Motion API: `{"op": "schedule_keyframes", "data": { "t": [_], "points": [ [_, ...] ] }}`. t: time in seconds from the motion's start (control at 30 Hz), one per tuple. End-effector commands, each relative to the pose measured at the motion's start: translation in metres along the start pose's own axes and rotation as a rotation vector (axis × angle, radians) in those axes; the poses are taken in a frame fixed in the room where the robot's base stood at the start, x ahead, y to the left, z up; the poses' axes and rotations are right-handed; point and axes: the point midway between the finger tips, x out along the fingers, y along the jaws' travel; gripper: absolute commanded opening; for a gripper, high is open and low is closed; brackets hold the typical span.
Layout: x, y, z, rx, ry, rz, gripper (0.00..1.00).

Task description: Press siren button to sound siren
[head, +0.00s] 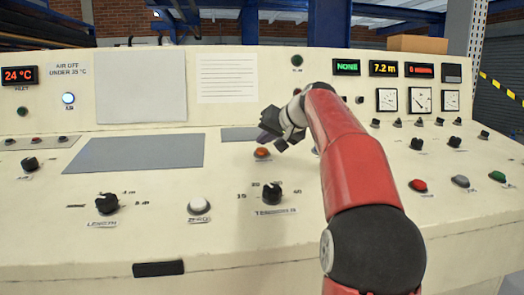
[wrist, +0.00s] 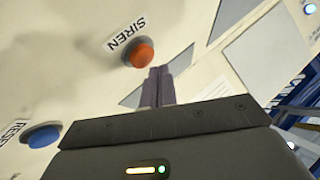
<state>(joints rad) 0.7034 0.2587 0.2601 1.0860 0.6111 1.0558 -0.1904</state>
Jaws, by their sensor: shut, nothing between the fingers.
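The siren button (wrist: 139,54) is a round orange-red cap with a SIREN label beside it in the wrist view. In the head view the orange button (head: 262,153) is on the sloping cream panel, just below my gripper (head: 267,136). My gripper is shut and empty. In the wrist view its dark fingers (wrist: 160,73) are together, with their tips just below and right of the button's cap. I cannot tell how high the tips are above the panel, and I see no clear contact.
A blue button (wrist: 42,137) labelled RESET is at the lower left in the wrist view. The console (head: 250,240) also carries a tension knob (head: 272,194), a white button (head: 199,206), and red (head: 418,185), grey and green buttons at right. My red arm hides part of the panel.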

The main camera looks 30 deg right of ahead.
Motion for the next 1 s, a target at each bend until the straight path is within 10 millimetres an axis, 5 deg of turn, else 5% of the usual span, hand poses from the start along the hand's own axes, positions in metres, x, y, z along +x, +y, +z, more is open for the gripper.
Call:
{"op": "schedule_keyframes", "data": {
  "t": [1.0],
  "points": [
    [0.0059, 0.0043, 0.0047, 0.0, -0.001, 0.0, 0.0]
  ]
}}
